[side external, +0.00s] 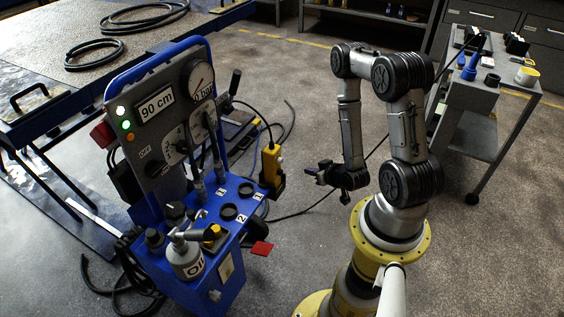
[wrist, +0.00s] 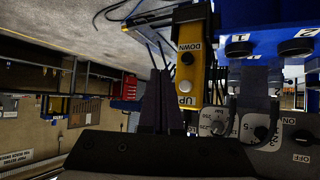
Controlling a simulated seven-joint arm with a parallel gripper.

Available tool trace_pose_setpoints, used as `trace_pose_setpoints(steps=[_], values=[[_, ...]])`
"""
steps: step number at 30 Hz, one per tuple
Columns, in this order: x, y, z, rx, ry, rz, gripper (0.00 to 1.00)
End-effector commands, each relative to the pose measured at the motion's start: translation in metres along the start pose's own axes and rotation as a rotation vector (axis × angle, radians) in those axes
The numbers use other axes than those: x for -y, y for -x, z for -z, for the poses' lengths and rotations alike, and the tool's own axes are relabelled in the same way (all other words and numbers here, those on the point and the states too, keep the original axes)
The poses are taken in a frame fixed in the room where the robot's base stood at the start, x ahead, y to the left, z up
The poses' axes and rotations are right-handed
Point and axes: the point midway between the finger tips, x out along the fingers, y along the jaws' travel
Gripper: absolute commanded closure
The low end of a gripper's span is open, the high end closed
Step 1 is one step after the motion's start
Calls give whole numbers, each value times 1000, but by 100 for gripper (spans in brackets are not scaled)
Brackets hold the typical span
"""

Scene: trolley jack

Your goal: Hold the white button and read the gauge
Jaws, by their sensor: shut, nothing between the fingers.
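The blue trolley jack (side external: 225,226) stands left of my arm. Its round gauge (side external: 201,80) is at the top right of the panel, with a "0 bar" label over its lower part; the needle reading is too small to tell. A "90 cm" display (side external: 155,105) is beside it. A yellow pendant (side external: 270,163) hangs at the jack's right side; the wrist view shows it upside down (wrist: 190,65) with UP and DOWN labels. A whitish lit lamp (side external: 121,112) is on the panel. My gripper (side external: 318,175) is shut, empty, right of the pendant and apart from it.
An oil bottle (side external: 187,258) stands on the jack's front. A grey cart (side external: 478,105) with tools is at the back right, and a workbench (side external: 120,55) with hoses at the back left. Cables lie on the floor near the pendant. Open floor lies behind my arm.

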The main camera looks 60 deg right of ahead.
Motion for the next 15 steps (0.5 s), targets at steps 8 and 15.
trace_pose_setpoints(steps=[8,15], values=[[20,-27,20,-1,4,3,100],[30,-42,31,-1,2,0,100]])
